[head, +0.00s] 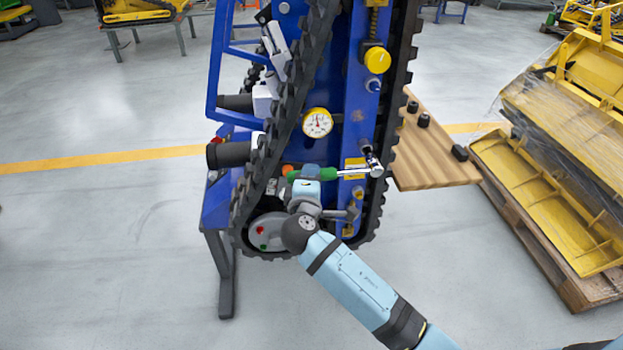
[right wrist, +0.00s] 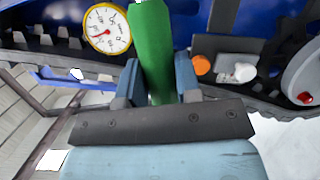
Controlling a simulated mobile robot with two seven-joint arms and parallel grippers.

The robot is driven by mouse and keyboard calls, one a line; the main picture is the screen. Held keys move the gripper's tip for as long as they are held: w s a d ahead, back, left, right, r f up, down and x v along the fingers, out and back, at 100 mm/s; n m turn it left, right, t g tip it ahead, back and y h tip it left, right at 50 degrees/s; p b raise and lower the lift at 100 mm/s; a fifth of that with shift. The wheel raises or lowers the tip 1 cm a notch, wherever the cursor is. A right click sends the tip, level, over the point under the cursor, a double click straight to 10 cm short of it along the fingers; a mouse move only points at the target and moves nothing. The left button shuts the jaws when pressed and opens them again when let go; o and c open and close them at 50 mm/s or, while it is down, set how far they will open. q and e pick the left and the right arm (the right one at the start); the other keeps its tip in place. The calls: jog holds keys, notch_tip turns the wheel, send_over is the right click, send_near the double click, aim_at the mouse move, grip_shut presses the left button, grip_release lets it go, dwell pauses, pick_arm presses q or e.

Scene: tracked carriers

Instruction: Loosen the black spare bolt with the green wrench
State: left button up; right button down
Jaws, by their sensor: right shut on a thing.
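The green wrench has a green handle (head: 328,174) and a silver shaft that runs right to its head (head: 376,168) at the blue beam. My right gripper (head: 308,176) is shut on the handle; in the right wrist view the green handle (right wrist: 151,45) stands between its two blue-grey fingers (right wrist: 157,84). A dark, bolt-like part (head: 367,149) shows just above the wrench head. I cannot tell whether it is the black spare bolt or whether the head sits on it. My left gripper is not in view.
The blue tracked carrier (head: 345,85) stands upright with black tracks on both sides. A round gauge (head: 317,122) and an orange knob (right wrist: 201,65) are close to the gripper. A wooden board (head: 430,165) with several black pieces juts out right. Yellow parts on a pallet (head: 540,240) stand beyond.

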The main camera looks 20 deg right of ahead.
jog(key=shift+w+d+r+p, duration=0.1)
jog(key=shift+w+d+p, duration=0.1)
jog(key=shift+w, duration=0.6)
jog(key=shift+w+d+p, duration=0.2)
jog(key=shift+w, duration=0.6)
dwell(3.5)
dwell(0.5)
jog(key=c, duration=1.5)
grip_release()
grip_shut()
